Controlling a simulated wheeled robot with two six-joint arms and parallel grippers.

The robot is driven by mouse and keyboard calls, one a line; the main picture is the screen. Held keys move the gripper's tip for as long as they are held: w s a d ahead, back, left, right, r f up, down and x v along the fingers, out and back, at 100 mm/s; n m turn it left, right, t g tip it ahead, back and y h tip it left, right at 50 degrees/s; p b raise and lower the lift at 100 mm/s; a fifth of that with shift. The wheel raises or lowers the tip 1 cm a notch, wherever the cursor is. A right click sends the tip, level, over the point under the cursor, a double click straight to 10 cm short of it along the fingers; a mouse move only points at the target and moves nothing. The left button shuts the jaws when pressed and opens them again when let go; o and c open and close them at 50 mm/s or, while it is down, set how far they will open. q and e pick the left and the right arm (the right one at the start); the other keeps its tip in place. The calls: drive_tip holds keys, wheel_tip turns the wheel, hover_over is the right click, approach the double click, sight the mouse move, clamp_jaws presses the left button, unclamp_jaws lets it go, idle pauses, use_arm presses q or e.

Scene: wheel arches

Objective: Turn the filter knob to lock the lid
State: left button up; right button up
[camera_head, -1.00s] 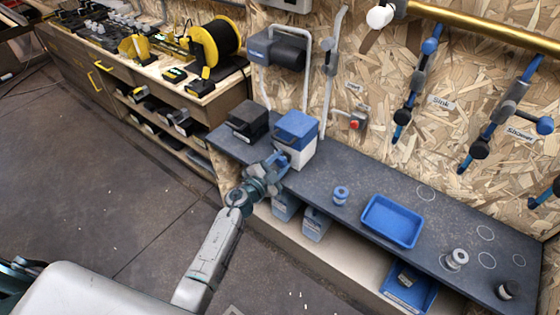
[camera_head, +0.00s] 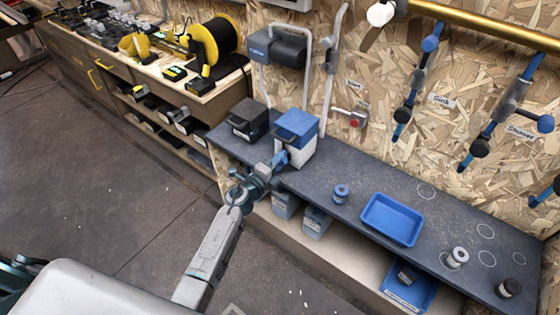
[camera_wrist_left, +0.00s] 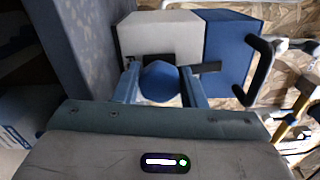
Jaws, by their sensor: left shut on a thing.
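The filter box has a white body (camera_head: 297,157) and a blue lid (camera_head: 297,126), and it stands on the dark counter. In the left wrist view the white body (camera_wrist_left: 160,36) and the blue lid (camera_wrist_left: 228,45) lie side by side just beyond my fingers. A round blue knob (camera_wrist_left: 160,82) sits on the front of the box. My left gripper (camera_wrist_left: 160,88) is shut on the knob, one finger on each side of it. In the head view my left gripper (camera_head: 276,162) is at the front of the box. My right gripper is not in view.
A black box (camera_head: 250,120) stands left of the filter box. A blue spool (camera_head: 341,193), a blue tray (camera_head: 391,219) and small jars stand to the right on the counter (camera_head: 350,172). A shelf below holds grey containers (camera_head: 316,222).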

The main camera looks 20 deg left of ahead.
use_arm(q)
drive_tip(key=shift+m, duration=0.5)
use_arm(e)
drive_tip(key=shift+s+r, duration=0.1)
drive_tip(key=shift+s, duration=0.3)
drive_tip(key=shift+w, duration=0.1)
use_arm(q)
drive_tip(key=shift+f, duration=0.1)
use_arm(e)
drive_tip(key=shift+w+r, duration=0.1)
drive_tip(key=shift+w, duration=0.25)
use_arm(q)
drive_tip(key=o, duration=1)
drive_tip(key=shift+s+a, duration=0.1)
